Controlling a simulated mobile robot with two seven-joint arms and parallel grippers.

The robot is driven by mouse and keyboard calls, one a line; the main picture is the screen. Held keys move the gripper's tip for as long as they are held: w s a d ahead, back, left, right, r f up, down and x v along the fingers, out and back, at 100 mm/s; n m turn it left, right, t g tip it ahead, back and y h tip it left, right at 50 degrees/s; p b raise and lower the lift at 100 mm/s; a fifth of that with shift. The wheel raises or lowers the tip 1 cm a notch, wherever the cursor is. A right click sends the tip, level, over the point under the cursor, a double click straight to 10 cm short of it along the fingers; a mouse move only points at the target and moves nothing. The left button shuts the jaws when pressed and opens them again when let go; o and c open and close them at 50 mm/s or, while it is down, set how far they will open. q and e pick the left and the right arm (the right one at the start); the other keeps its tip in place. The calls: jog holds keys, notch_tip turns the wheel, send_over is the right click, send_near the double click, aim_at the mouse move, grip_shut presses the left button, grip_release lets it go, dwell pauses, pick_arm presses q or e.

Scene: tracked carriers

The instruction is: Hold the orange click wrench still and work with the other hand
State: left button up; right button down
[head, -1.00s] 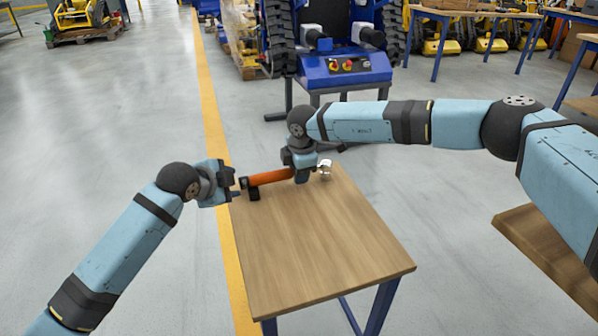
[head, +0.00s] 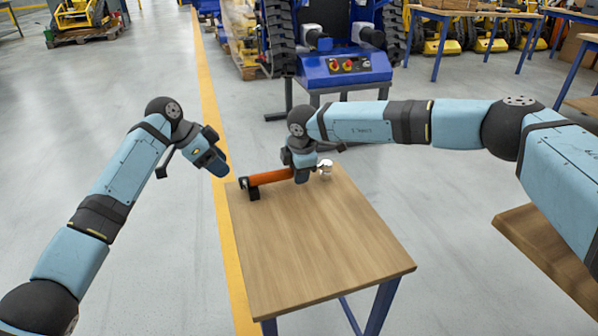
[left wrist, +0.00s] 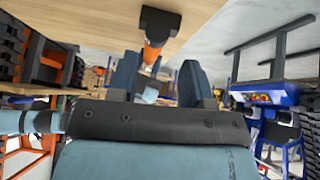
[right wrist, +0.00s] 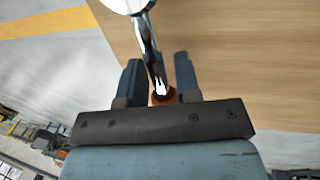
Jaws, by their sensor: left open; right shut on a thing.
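The orange click wrench (head: 270,178) lies along the far edge of the small wooden table (head: 310,240), its chrome head (head: 325,168) to the right. A black block (head: 253,193) sits at its left end. My right gripper (head: 301,174) is shut on the wrench near the head. In the right wrist view the chrome shaft (right wrist: 148,45) and a bit of orange handle show by the fingers (right wrist: 160,80). My left gripper (head: 220,166) is open and empty, left of and apart from the wrench. In the left wrist view the wrench (left wrist: 151,55) shows beyond the open fingers (left wrist: 158,80).
A blue tracked carrier (head: 345,66) stands behind the table. Another wooden surface (head: 550,245) is at the right under my right arm. The tabletop in front of the wrench is bare. Open floor with a yellow line lies at left.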

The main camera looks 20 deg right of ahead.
pick_arm(q)
jog(key=shift+x, duration=3.45)
jog(key=shift+s+r, duration=0.1)
jog(key=c, duration=0.6)
jog(key=shift+s, duration=0.1)
jog(key=o, duration=0.6)
jog(key=shift+t, duration=0.3)
jog(key=shift+r, duration=0.1)
jog(key=shift+v, duration=2.4)
